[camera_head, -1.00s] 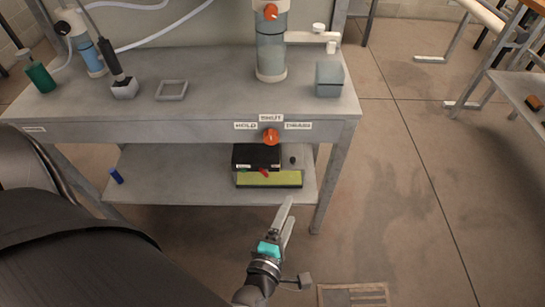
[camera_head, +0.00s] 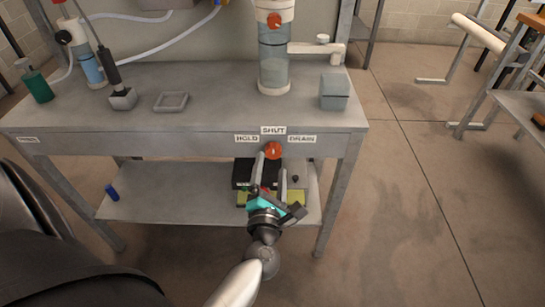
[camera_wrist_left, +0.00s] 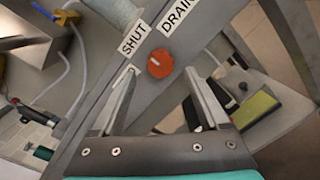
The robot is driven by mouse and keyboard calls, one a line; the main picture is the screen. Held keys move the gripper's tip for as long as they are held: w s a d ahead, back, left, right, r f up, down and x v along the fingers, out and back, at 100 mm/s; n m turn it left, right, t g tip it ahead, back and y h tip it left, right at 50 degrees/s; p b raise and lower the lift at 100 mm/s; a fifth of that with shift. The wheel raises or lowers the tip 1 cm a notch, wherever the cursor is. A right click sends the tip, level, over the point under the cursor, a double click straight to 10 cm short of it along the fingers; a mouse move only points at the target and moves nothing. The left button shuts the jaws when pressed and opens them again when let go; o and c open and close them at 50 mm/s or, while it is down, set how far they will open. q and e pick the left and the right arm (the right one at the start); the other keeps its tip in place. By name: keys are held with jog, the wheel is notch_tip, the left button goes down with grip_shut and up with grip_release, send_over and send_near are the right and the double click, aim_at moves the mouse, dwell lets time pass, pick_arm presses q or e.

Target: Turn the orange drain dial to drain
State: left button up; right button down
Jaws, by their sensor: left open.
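The orange drain dial (camera_head: 273,150) sits on the front edge of the grey bench, under the SHUT label (camera_head: 273,130), with HOLD (camera_head: 246,139) to its left and DRAIN (camera_head: 302,139) to its right. My left gripper (camera_head: 270,170) is open just below and in front of the dial. In the left wrist view the dial (camera_wrist_left: 160,63) lies beyond the two spread fingertips (camera_wrist_left: 170,78), with nothing between the fingers touching it that I can see. The dial's exact pointing direction is too small to tell. My right gripper is not in view.
The lower shelf (camera_head: 170,195) holds a black and yellow item behind my gripper.

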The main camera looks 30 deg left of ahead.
aim_at(273, 154)
pick_arm(q)
jog(key=shift+x, duration=2.3)
grip_shut()
